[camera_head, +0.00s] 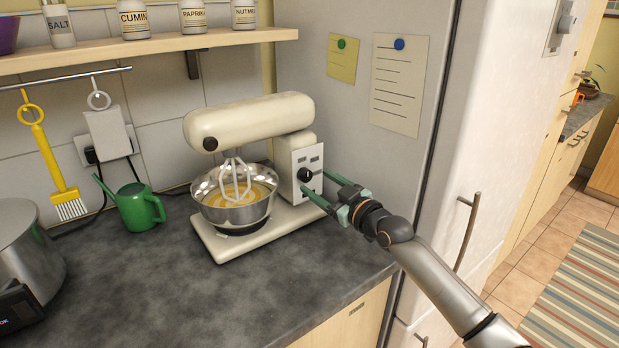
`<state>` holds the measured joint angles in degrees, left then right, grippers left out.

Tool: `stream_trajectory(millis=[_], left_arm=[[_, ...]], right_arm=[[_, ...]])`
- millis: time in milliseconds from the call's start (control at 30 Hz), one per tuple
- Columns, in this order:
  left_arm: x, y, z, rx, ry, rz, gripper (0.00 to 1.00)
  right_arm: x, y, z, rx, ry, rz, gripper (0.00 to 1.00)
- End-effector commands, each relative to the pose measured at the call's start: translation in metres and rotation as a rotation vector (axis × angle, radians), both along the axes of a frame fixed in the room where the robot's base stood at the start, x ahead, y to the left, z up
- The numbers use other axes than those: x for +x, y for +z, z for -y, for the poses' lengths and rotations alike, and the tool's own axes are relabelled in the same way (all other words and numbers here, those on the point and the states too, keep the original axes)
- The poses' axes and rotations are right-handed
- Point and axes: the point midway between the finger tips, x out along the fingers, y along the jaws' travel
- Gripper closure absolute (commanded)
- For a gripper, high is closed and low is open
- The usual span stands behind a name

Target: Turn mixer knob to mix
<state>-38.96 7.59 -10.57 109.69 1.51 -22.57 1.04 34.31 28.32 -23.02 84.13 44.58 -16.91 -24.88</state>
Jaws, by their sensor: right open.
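A cream stand mixer (245,125) stands on the dark counter beside the fridge. Its whisk dips into a metal bowl (222,212) holding yellow batter. The black mixer knob (305,174) is on the white panel on the mixer's right side. My right gripper (319,187) is open, with its green fingers pointing left at the panel. One fingertip is above and one below the knob's level, just to its right. I cannot tell whether a finger touches the panel. My left gripper is not in view.
The fridge side (345,120) rises close behind my right gripper. A green watering can (135,208) and a metal pot (25,250) stand left on the counter (290,285). A shelf (140,54) with jars hangs above the mixer. The front counter is clear.

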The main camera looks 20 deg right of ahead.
Motion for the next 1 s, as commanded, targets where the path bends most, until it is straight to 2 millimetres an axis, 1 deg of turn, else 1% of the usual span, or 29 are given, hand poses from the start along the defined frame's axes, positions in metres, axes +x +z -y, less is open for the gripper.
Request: stream_trajectory(millis=[33,100,300,500,733,767,1000], left_arm=[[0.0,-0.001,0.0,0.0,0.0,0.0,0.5],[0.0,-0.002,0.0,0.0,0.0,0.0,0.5],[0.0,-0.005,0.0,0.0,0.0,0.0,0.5],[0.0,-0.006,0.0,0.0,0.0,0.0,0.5],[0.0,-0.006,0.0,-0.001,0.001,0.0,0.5],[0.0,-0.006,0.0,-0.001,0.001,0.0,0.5],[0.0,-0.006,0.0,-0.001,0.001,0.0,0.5]], right_arm=[[0.008,0.0,-0.003,0.001,-0.001,0.0,0.3],[0.017,0.0,-0.006,0.0,0.0,0.0,0.3],[0.034,0.0,-0.012,0.0,0.0,0.0,0.3],[0.041,0.0,-0.015,-0.001,0.0,0.0,0.3],[0.041,0.0,-0.015,-0.001,0.0,0.0,0.3],[0.041,0.0,-0.015,-0.001,0.0,0.0,0.31],[0.041,0.0,-0.015,-0.001,0.0,-0.001,0.58]])
